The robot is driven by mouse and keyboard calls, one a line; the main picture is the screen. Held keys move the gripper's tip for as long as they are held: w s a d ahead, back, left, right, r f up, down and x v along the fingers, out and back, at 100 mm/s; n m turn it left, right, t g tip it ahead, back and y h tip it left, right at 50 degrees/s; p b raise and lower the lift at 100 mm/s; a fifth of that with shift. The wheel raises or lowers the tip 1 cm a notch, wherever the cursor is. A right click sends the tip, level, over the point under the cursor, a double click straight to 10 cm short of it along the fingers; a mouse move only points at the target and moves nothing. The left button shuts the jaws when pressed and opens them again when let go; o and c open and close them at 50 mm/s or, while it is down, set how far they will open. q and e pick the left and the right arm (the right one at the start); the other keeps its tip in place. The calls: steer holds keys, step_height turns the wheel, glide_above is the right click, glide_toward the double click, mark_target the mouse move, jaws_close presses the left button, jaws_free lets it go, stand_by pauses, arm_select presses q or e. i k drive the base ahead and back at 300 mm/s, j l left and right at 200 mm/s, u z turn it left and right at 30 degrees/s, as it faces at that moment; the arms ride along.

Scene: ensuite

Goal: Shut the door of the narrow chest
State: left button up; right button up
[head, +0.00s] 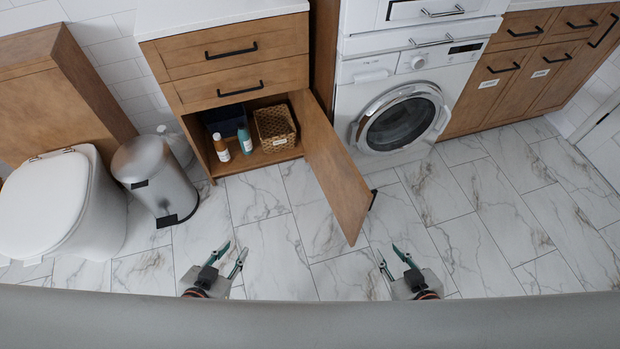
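The narrow chest (233,60) is wooden with a white top and two drawers with black handles, both shut. Its door (335,170) stands wide open, hinged on the right side and swung out toward me. A black handle (373,200) shows on the door's right face near its free edge. My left gripper (230,256) is open and empty over the floor, in front and left of the door. My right gripper (393,256) is open and empty, a little right of the door's free edge and apart from it.
Inside the chest are a wicker basket (275,128), two bottles (221,147) and a dark box (225,118). A grey bin (158,178) and a toilet (50,208) stand at left. A washing machine (395,112) stands right of the chest. The tiled floor right of the door is clear.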

mark_target(347, 195)
steer(key=l+u, duration=0.1)
steer(key=u, duration=1.4)
steer(key=k+l, duration=0.1)
steer(key=l, duration=1.1)
steer(key=k+l, duration=0.15)
steer(key=l, duration=0.45)
steer(key=k+l, duration=0.1)
steer(key=l, duration=0.5)
steer(key=l+u, duration=0.1)
steer(key=l, duration=0.55)
steer(key=k+l+u, duration=0.25)
steer(key=k+l, duration=1.1)
